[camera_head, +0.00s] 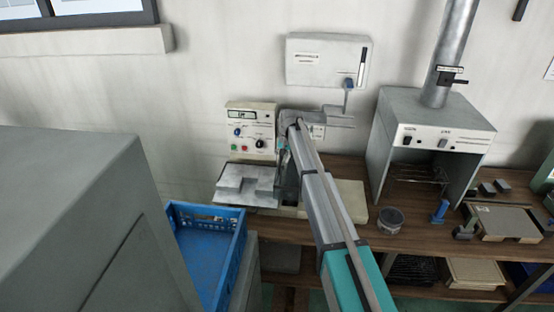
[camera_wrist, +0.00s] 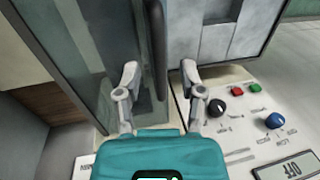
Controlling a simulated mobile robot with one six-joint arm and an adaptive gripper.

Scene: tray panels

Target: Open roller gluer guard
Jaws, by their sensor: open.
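The roller gluer stands on the bench against the wall, its cream control panel (camera_head: 250,118) upright and its grey tray (camera_head: 262,198) in front. In the wrist view, a see-through guard panel (camera_wrist: 98,40) with a grey frame stands at the left, with a dark upright handle bar (camera_wrist: 157,38) along its right side. My gripper (camera_wrist: 160,72) is open, one finger on each side of the bar's lower part. I cannot tell whether either finger touches it. In the head view, my arm covers most of the guard and the gripper's fingers.
The control panel's knobs and buttons (camera_wrist: 237,91) lie close to the right finger. A blue crate (camera_head: 238,218) and a grey cabinet (camera_head: 70,200) stand left. A fume hood (camera_head: 432,115), a round tin (camera_head: 390,222) and a framed board (camera_head: 505,222) are right. A white wall box (camera_head: 325,62) hangs above.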

